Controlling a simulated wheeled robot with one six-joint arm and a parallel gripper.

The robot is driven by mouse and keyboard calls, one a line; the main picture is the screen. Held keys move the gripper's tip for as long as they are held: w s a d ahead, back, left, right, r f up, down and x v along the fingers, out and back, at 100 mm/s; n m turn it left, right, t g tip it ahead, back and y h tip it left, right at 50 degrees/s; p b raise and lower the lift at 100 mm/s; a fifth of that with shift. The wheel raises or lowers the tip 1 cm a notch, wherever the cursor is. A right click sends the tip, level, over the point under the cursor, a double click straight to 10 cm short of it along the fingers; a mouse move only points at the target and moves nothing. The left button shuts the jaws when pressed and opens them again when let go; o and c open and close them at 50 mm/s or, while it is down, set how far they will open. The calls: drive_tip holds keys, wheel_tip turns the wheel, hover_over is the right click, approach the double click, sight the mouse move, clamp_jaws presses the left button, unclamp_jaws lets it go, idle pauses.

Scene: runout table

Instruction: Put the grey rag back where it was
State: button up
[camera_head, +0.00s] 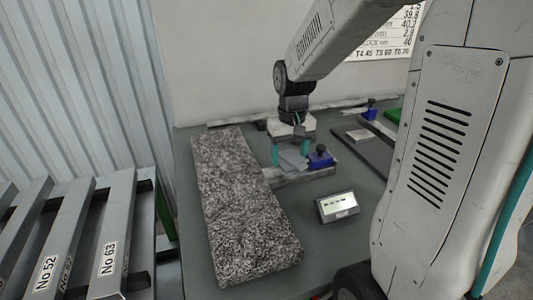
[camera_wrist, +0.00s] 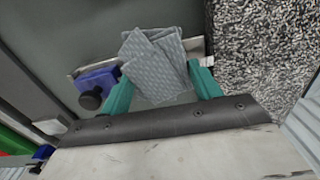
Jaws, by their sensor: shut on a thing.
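The grey rag (camera_head: 292,161) is a folded, textured cloth. In the wrist view the rag (camera_wrist: 155,60) fans out in several layers between the teal fingers. My gripper (camera_head: 290,152) points down over the table and is shut on the rag; it also shows in the wrist view (camera_wrist: 163,88). The rag hangs over or rests on a pale metal bar (camera_head: 290,179); I cannot tell whether it touches. A blue block with a dark knob (camera_head: 320,158) sits right beside the rag, and the block (camera_wrist: 97,80) is left of the fingers in the wrist view.
A long speckled slab (camera_head: 240,200) lies left of my gripper on the grey-green table (camera_head: 190,180). A small display box (camera_head: 338,206) stands in front. A dark plate (camera_head: 366,146) and another blue block (camera_head: 370,112) lie to the right. A slatted rack (camera_head: 115,235) stands left of the table.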

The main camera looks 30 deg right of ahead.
drive_tip(key=shift+a+f, duration=0.1)
drive_tip(key=shift+f, duration=0.15)
hover_over(269, 153)
drive_tip(key=shift+f, duration=0.8)
drive_tip(key=shift+w+f, duration=0.1)
drive_tip(key=shift+f, duration=1.6)
drive_tip(key=shift+f, duration=0.15)
drive_tip(key=o, duration=1)
